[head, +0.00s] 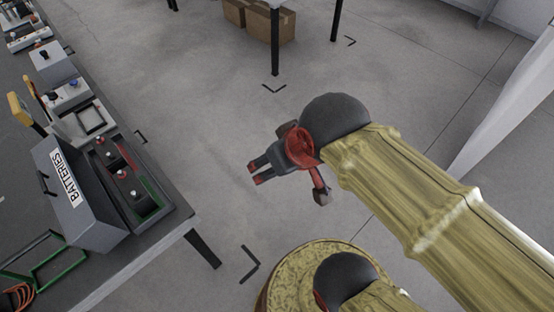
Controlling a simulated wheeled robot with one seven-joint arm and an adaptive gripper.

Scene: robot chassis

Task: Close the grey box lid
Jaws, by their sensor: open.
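The grey box (171,205) stands on the table at the left, near the table's right corner. Its lid (88,190), labelled "BATTERIES", is open and tilted up along the box's left side. Dark batteries with red caps show inside the box. My gripper (256,174) is open and empty, over the floor to the right of the box and apart from it. Its two fingers point left toward the table.
The table (133,262) runs along the left edge. Several devices, a yellow-handled tool (22,111) and a green frame (35,258) lie near the box. Cardboard boxes (268,20) sit on the floor at the top. The floor between table and gripper is clear.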

